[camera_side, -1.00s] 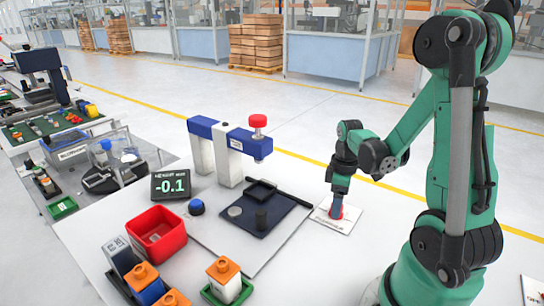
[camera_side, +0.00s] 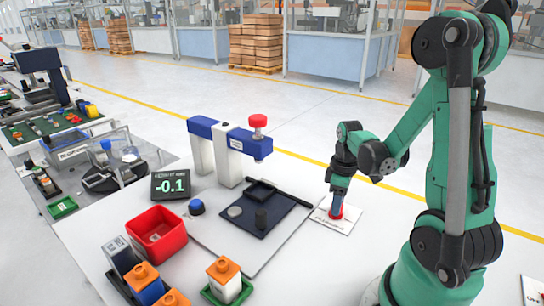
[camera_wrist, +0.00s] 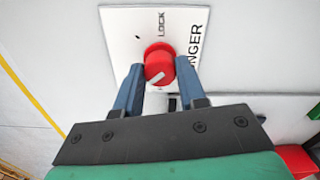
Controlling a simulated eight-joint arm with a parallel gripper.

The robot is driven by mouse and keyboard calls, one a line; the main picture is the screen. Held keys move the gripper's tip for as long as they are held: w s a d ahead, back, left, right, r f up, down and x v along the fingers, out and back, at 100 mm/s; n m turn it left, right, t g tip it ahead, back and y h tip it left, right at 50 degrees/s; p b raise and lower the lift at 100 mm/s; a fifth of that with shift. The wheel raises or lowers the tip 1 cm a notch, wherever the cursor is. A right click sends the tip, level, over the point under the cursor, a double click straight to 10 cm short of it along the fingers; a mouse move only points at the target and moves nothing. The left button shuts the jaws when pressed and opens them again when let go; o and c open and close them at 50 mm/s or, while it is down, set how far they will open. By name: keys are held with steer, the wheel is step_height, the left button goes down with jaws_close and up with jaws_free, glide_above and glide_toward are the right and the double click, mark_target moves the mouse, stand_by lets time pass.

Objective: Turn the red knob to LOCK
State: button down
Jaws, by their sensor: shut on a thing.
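The red knob (camera_wrist: 158,62) sits on a white plate (camera_wrist: 120,30) with the word LOCK printed above it in the wrist view. A short white mark on the knob's face slants from lower left to upper right, and does not point straight at LOCK. My gripper (camera_wrist: 159,67) has its two blue fingers on either side of the knob, shut on it. In the side view the gripper (camera_side: 337,203) reaches straight down onto the knob (camera_side: 336,214) and hides much of it.
A dark tray (camera_side: 285,212) with a handle lies left of the knob plate. Behind it stands a blue and white press frame (camera_side: 200,152) with a red top knob (camera_side: 258,121). A display (camera_side: 170,185) reads -0.1. A red bin (camera_side: 157,250) and orange-topped blocks (camera_side: 223,268) are at the front left.

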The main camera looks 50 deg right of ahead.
steer(key=m, duration=1.3)
steer(key=shift+m, duration=2.1)
steer(key=c, duration=0.5)
jaws_free()
steer(key=shift+r, duration=0.1)
